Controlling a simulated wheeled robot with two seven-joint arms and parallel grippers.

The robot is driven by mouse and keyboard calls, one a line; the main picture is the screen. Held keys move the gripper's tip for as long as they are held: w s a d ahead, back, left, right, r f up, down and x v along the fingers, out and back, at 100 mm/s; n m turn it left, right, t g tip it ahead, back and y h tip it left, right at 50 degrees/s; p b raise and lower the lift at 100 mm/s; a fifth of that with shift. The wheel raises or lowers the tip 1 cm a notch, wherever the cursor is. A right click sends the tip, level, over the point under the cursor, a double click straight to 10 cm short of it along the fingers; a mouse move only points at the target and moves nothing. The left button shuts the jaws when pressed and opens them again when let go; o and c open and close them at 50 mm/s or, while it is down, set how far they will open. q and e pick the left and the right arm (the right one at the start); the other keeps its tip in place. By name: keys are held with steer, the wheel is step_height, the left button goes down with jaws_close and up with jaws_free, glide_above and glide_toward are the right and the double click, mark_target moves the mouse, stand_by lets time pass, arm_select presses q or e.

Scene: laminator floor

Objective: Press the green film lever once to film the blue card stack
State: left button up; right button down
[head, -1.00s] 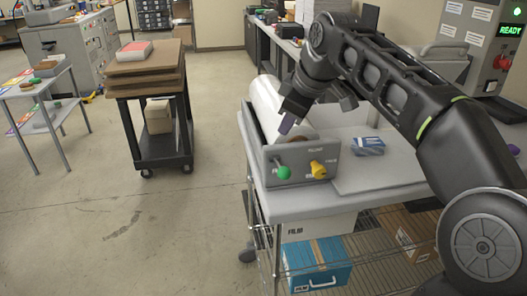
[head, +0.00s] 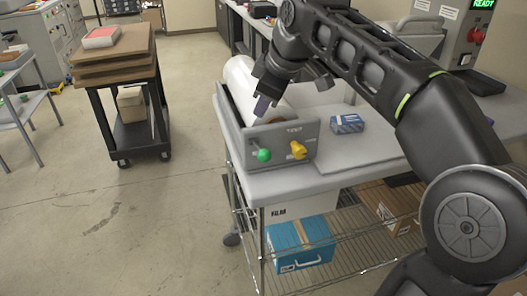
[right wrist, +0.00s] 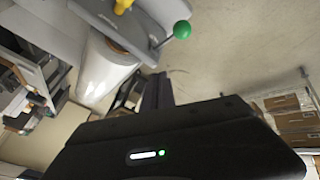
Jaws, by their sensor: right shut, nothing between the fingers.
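The green lever knob (head: 264,155) sticks out from the front panel of the grey film unit (head: 283,137); it also shows at the top of the right wrist view (right wrist: 182,29). A yellow knob (head: 298,150) is beside it on the right. The blue card stack (head: 347,123) lies on the grey table top to the right of the unit. My right gripper (head: 262,106) is shut and empty. In the picture it appears above and behind the green knob, in front of the white film roll (head: 240,76), apart from the knob. My left gripper is not in view.
The film unit stands on a wire-shelved cart (head: 335,240) with a blue box (head: 299,243) below. A black trolley (head: 118,107) with brown boards stands to the left. The floor between them is clear. A machine with a red button (head: 474,35) is at right.

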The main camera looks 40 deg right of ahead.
steer(key=b, duration=0.3)
glide_above(266, 151)
steer(key=w, duration=0.1)
steer(key=f, duration=0.4)
steer(key=shift+w+d+f, duration=0.15)
steer(key=shift+w+f, duration=0.05)
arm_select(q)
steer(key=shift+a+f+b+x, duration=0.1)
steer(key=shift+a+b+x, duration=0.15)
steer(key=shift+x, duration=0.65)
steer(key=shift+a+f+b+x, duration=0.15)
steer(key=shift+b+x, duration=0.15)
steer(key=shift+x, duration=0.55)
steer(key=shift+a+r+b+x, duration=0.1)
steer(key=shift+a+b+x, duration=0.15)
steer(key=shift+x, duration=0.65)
arm_select(e)
steer(key=shift+s+f, duration=0.25)
steer(key=shift+f, duration=0.5)
arm_select(q)
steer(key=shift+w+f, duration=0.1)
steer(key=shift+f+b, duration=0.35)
steer(key=shift+b, duration=0.05)
arm_select(e)
steer(key=shift+s+f, duration=0.15)
steer(key=shift+f, duration=0.2)
